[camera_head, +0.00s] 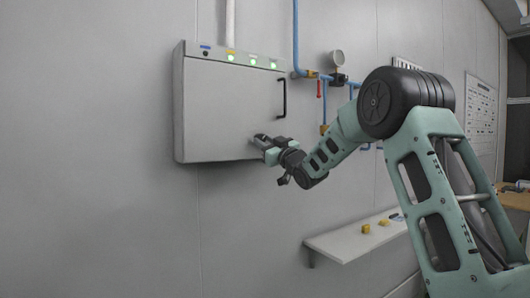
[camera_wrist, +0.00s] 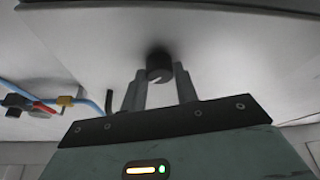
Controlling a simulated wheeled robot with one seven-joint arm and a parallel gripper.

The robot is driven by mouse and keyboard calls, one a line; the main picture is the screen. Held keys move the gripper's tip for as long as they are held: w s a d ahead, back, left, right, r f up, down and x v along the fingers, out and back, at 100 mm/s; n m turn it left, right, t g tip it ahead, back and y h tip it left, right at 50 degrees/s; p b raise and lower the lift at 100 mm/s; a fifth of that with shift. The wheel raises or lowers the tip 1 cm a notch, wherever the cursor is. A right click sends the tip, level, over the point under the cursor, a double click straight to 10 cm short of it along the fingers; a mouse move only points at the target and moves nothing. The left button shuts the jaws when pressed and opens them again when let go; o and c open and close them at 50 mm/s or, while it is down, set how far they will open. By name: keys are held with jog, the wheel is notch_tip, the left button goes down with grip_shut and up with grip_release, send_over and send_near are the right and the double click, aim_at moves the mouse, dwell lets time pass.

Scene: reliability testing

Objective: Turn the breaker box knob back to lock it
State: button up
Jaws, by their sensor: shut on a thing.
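The breaker box (camera_head: 222,110) is a grey wall-mounted cabinet in the head view, its front door looking closed. My gripper (camera_head: 261,140) is at the lower right part of the door. In the wrist view the knob (camera_wrist: 159,65) is a short dark cylinder with a pale mark, standing out from the grey door (camera_wrist: 215,35). My gripper (camera_wrist: 160,82) has its two fingers on either side of the knob and is shut on it. In the head view the knob is hidden by my gripper.
A black door handle (camera_head: 283,98) stands out above my gripper. Green lights (camera_head: 252,62) glow along the box's top strip. Blue pipes with a gauge (camera_head: 337,58) run to the right. A white shelf (camera_head: 350,240) with small yellow pieces is below. The wall left of the box is clear.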

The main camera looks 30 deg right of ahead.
jog(key=n+y+b, duration=0.1)
jog(key=n+b, duration=0.1)
jog(key=n, duration=0.1)
jog(key=n+g+y+b, duration=0.1)
jog(key=n+b, duration=0.1)
jog(key=n, duration=0.1)
jog(key=shift+d+n+y, duration=0.2)
jog(key=shift+n+y, duration=0.1)
jog(key=shift+y, duration=0.1)
jog(key=n+g, duration=0.1)
jog(key=n, duration=0.2)
jog(key=n+g+y, duration=0.1)
jog(key=n, duration=0.1)
jog(key=shift+d+r+n+y+b, duration=0.1)
jog(key=shift+r+n+y+b, duration=0.1)
jog(key=shift+n+y+b, duration=0.15)
jog(key=shift+n, duration=0.25)
jog(key=o, duration=1)
jog(key=b+v, duration=0.2)
jog(key=v, duration=0.3)
jog(key=b+v, duration=0.1)
jog(key=v, duration=0.5)
jog(key=b+v, duration=0.2)
jog(key=v, duration=0.4)
jog(key=shift+s+d+r+b, duration=0.15)
jog(key=shift+d+r+b, duration=0.1)
jog(key=shift+b, duration=0.05)
